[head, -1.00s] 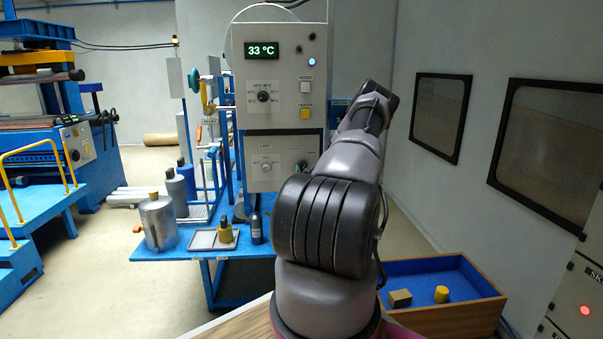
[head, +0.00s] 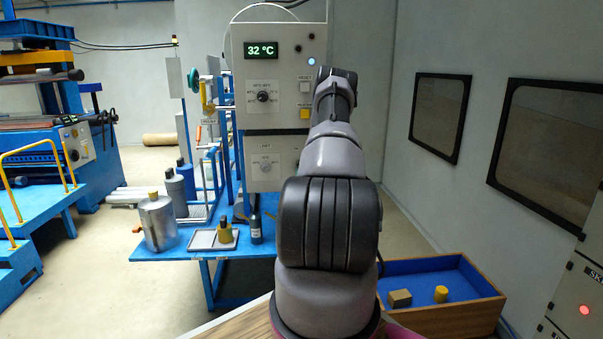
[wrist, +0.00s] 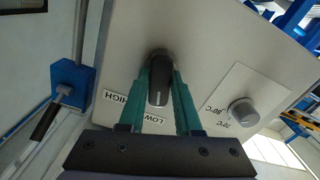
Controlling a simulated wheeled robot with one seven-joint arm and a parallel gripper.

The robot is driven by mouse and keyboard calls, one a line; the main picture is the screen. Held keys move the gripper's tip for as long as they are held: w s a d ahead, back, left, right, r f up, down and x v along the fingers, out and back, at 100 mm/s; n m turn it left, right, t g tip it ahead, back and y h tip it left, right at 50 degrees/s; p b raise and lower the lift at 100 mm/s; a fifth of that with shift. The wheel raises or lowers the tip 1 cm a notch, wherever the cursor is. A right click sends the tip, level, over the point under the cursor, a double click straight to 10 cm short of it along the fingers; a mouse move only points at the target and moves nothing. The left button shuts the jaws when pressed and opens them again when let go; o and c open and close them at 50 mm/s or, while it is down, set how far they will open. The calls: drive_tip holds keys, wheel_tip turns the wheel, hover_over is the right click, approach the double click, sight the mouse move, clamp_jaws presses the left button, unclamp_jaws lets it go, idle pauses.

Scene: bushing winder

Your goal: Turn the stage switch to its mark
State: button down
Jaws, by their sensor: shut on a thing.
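In the wrist view the stage switch (wrist: 158,82), a dark knob with a lighter pointer face, sits on a pale panel (wrist: 205,50). My gripper (wrist: 161,92) has its two teal fingers on either side of the knob, shut on it. The labels HIGH (wrist: 116,107) and LOW (wrist: 153,118) are beside the fingers. The exact mark it points at cannot be told. In the head view my arm hides the switch and my gripper; the control cabinet (head: 244,90) stands behind it.
A grey dial (wrist: 243,112) with temperature markings is to the right of the switch in the wrist view. A blue box with a black-handled lever (wrist: 72,82) is to the left. The cabinet display (head: 261,51) reads 32 °C. A blue bench (head: 180,249) holds bottles and a tray.

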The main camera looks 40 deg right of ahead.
drive_tip(key=shift+n, duration=1.2)
drive_tip(key=c, duration=0.6)
unclamp_jaws()
drive_tip(key=shift+s, duration=0.1)
drive_tip(key=v, duration=1)
drive_tip(key=shift+s+a, duration=0.25)
